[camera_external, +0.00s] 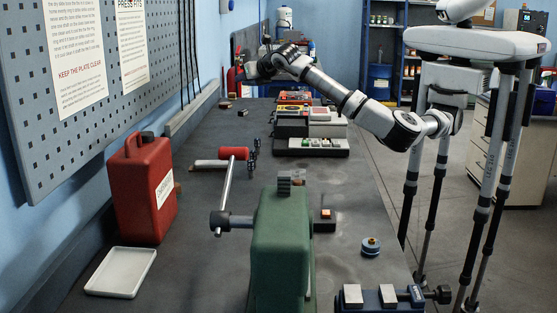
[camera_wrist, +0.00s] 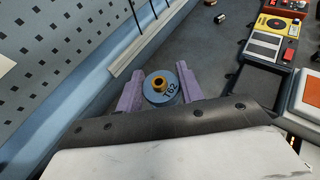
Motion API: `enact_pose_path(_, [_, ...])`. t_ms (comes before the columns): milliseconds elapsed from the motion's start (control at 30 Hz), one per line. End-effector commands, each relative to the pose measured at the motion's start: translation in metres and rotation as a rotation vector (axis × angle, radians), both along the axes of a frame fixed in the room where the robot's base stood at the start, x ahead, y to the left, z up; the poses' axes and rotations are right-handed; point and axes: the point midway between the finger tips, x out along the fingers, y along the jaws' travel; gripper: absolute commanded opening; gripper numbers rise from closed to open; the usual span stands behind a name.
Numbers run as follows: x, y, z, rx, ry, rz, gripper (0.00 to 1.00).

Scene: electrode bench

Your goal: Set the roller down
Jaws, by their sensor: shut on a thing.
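My gripper (camera_wrist: 159,83) is shut on the roller (camera_wrist: 162,95), a round blue piece with a brass centre, marked T62. Its pale purple fingers stand on either side of the roller in the wrist view. In the external view my gripper (camera_external: 252,70) is at the far end of the bench, close to the left wall. The roller is too small or hidden to make out there. I cannot tell how high it is above the bench top (camera_external: 330,185).
Coloured devices (camera_external: 311,146) stand on the bench right of centre. A pegboard (camera_wrist: 50,50) lines the left wall.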

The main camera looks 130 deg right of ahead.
Motion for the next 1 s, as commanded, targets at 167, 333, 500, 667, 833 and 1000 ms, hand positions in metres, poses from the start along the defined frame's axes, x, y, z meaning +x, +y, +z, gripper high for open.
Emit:
enact_pose_path(167, [0.024, -0.045, 0.020, -0.002, 0.012, 0.006, 0.09])
enact_pose_path(333, [0.041, -0.085, -0.002, 0.001, 0.013, 0.014, 0.09])
enact_pose_path(500, [0.045, -0.116, -0.037, 0.003, 0.007, 0.012, 0.09])
enact_pose_path(667, [0.044, -0.127, -0.058, 0.001, 0.002, 0.007, 0.09])
enact_pose_path(833, [0.044, -0.128, -0.089, 0.003, 0.003, 0.007, 0.09])
enact_pose_path(1000, [0.043, -0.129, -0.133, 0.002, 0.006, 0.007, 0.09])
